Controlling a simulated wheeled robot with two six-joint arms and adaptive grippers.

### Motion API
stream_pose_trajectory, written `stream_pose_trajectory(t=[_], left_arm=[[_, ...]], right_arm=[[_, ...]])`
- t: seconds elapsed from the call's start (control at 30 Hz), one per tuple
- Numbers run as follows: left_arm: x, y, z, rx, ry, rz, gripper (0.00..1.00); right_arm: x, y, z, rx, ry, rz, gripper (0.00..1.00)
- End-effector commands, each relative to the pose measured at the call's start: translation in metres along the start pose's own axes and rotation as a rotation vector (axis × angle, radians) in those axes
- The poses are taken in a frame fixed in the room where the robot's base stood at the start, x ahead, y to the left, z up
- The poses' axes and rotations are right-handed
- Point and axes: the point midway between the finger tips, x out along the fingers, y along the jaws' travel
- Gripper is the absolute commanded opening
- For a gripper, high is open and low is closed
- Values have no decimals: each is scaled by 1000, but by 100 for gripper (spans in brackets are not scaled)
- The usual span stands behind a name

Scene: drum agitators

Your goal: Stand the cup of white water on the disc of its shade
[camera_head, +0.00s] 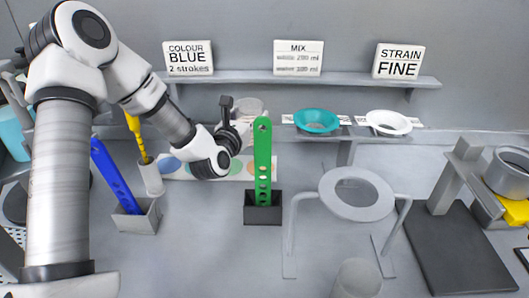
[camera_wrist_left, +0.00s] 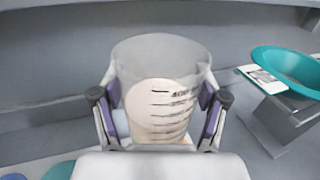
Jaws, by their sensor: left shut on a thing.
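My left gripper (camera_head: 238,122) is shut on a clear cup (camera_head: 250,107) and holds it upright at the back of the bench, behind the green slotted paddle. In the left wrist view the cup (camera_wrist_left: 162,75) has black graduation marks and whitish contents. The gripper's purple-padded fingers (camera_wrist_left: 162,108) press on both sides of it. A pale strip (camera_head: 187,177) with coloured discs lies below, including a blue disc (camera_head: 172,166). The arm and paddle hide part of the strip, and I cannot make out a white disc. My right gripper is not in view.
A green paddle (camera_head: 262,150) stands in a dark holder in front of the cup. A blue paddle (camera_head: 115,175) and yellow tool (camera_head: 135,128) stand left. Teal (camera_head: 316,121) and white (camera_head: 388,123) funnels sit right; a grey ring stand (camera_head: 357,213) is in front. A sign shelf (camera_head: 345,80) runs behind.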

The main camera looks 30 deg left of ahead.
Motion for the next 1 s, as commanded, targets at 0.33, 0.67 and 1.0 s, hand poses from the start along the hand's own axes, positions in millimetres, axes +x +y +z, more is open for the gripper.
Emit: stream_pose_trajectory(t=[0.33,0.67,1.0], left_arm=[[0,0,-61,3,3,-1,28],[0,0,-94,0,-1,-1,28],[0,0,-97,0,1,-1,91]], right_arm=[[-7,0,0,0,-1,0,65],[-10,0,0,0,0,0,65],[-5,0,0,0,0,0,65]])
